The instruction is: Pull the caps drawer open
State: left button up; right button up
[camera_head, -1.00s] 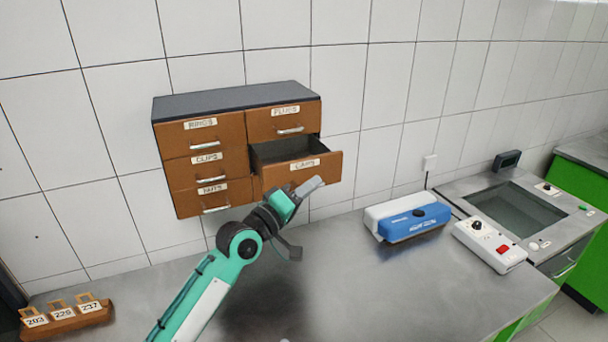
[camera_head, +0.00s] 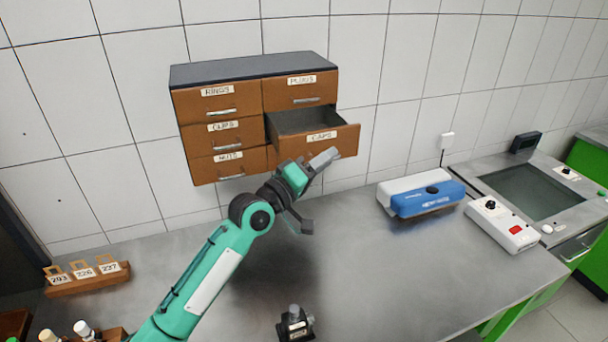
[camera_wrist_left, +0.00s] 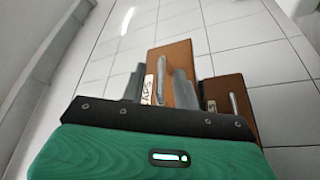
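One finger overlaps the lower edge of the drawer front in this view and hides the handle. In the left wrist view the caps drawer front (camera_wrist_left: 181,60) and its silver handle (camera_wrist_left: 162,63) lie beyond the open fingers, roughly between them. No grip on the handle shows. My right gripper is not in view.
Closed rings, clips, nuts and plugs drawers surround it. A blue and white box (camera_head: 428,199) and a switch box (camera_head: 503,226) stand to the right. A small black device (camera_head: 295,324) and a numbered wooden rack (camera_head: 88,280) are nearer. The middle bench is clear.

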pick_arm(q)
jog(key=b+v, duration=0.4)
jog(key=v, duration=0.9)
